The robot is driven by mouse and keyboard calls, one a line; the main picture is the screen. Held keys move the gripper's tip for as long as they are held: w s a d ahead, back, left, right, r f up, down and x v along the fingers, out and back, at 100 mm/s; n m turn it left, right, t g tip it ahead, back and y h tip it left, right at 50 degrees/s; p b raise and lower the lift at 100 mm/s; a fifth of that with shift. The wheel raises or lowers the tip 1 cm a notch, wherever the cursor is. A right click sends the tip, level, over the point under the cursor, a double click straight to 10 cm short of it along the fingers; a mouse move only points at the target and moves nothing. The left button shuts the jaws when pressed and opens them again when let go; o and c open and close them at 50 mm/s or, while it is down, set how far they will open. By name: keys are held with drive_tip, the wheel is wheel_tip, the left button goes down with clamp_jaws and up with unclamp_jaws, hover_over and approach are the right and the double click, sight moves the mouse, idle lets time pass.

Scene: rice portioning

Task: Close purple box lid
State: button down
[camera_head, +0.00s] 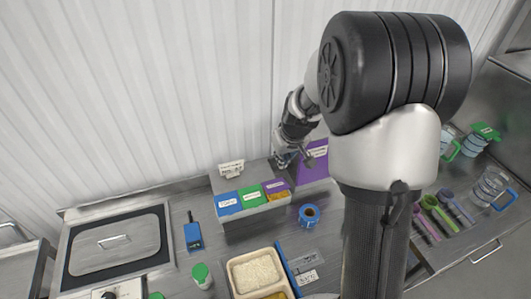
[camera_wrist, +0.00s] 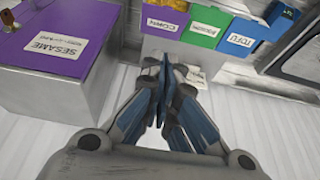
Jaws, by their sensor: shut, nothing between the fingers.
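Two purple lids are in view. A large purple lid labelled SESAME (camera_wrist: 62,45) lies over a grey box (camera_wrist: 85,92) in the wrist view. Part of this purple lid (camera_head: 312,172) shows in the head view, partly behind my arm. My gripper (camera_wrist: 166,68) is shut and empty, in front of the CORN lid in the wrist view. In the head view, my gripper (camera_head: 283,161) is behind the row of bins.
A green lid (camera_head: 250,195) and a blue lid (camera_head: 229,203) sit beside the small purple one. A small white sign (camera_head: 231,169) stands behind them. The ribbed wall is close behind.

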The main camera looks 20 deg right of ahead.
hover_over(277, 187)
drive_tip(key=f, duration=0.9)
drive_tip(key=shift+s, duration=0.3)
drive_tip(key=shift+s+f+b, duration=0.2)
drive_tip(key=shift+f+b, duration=0.1)
drive_tip(key=shift+f, duration=0.3)
drive_tip(key=shift+s+f+b, duration=0.15)
drive_tip(key=shift+f+b, duration=0.1)
drive_tip(key=shift+f, duration=0.35)
drive_tip(key=shift+s+f+b, duration=0.3)
drive_tip(key=shift+s+f, duration=0.05)
drive_tip(key=shift+f, duration=0.25)
